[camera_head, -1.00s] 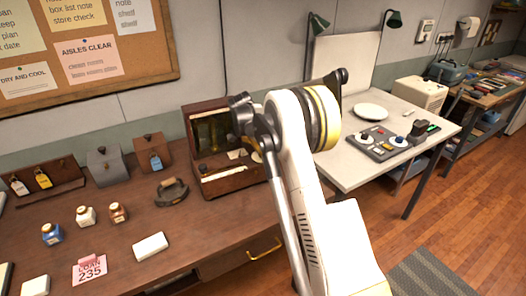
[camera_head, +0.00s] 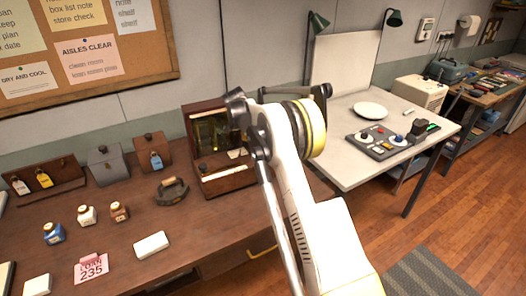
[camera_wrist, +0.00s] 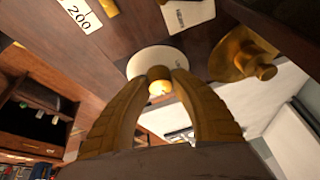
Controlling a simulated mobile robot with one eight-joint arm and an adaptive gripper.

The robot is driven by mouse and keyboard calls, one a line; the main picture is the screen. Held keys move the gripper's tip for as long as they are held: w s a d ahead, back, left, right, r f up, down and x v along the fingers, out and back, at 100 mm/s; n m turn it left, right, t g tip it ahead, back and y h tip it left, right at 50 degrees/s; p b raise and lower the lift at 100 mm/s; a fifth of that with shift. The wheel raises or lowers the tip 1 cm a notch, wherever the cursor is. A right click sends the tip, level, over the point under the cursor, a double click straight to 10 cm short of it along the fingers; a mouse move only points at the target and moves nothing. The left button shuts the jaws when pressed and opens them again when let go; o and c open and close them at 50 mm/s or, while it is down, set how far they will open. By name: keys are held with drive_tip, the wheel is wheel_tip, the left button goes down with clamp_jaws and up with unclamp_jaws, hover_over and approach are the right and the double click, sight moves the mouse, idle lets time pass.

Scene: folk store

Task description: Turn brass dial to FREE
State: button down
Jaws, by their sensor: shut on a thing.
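In the wrist view the two yellow fingers of my gripper (camera_wrist: 160,85) close around a small brass knob, which I take for the brass dial (camera_wrist: 158,74). The knob sits in front of a pale round plate (camera_wrist: 146,61). Which mark the dial points at cannot be read, and no FREE label is legible. In the head view my arm hides the gripper and the dial; an open wooden box (camera_head: 226,181) with a brass-coloured inside stands just left of the arm.
A larger brass fitting (camera_wrist: 240,55) is close to the right of my fingers. A white card (camera_wrist: 188,13) and a tag reading 200 (camera_wrist: 80,14) lie nearby.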

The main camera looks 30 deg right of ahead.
drive_tip(key=c, duration=1.1)
unclamp_jaws()
drive_tip(key=v, duration=1.2)
